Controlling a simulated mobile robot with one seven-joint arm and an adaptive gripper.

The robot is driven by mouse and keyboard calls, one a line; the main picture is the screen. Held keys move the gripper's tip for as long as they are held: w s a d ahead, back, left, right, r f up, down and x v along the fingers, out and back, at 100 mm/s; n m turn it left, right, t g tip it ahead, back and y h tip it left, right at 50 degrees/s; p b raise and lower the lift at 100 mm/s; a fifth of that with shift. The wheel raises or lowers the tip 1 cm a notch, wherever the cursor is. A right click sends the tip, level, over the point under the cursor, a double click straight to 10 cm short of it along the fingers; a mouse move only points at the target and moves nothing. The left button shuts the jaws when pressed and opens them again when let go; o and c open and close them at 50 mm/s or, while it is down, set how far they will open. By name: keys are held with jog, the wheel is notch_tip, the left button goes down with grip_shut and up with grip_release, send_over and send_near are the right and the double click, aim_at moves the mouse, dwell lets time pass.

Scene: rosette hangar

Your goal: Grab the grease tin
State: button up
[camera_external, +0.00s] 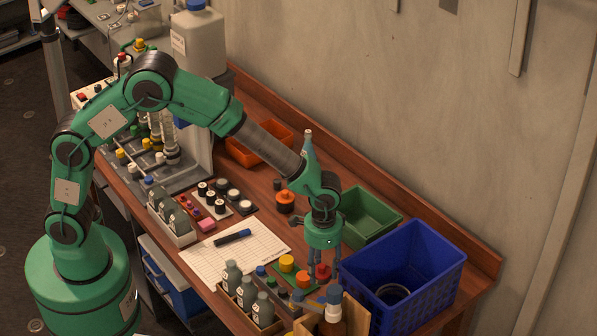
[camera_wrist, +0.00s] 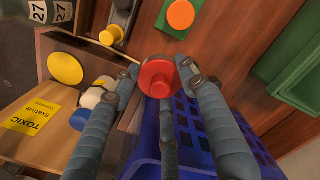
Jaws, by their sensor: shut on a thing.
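A red round tin with a raised knob on its lid (camera_wrist: 158,77) sits between the fingers of my gripper in the wrist view. It also shows as a small red shape (camera_external: 322,270) in the external view. No label is readable on it, so I take it as the grease tin. My gripper (camera_external: 323,280) points down over the front right of the bench. Its blue-grey fingers (camera_wrist: 165,100) are closed around the red tin. The tin's underside is hidden, so I cannot tell whether it touches the bench.
A blue crate (camera_external: 445,262) stands close to the right, with a green bin (camera_external: 370,217) behind. A wooden box (camera_external: 356,318) and a bottle with a blue cap (camera_external: 334,293) are in front. Small bottles (camera_external: 247,291) and a yellow-topped item (camera_external: 287,263) crowd the left.

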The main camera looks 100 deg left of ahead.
notch_tip(320, 180, up, 8)
jog(key=shift+r+p, duration=0.1)
jog(key=shift+p, duration=0.4)
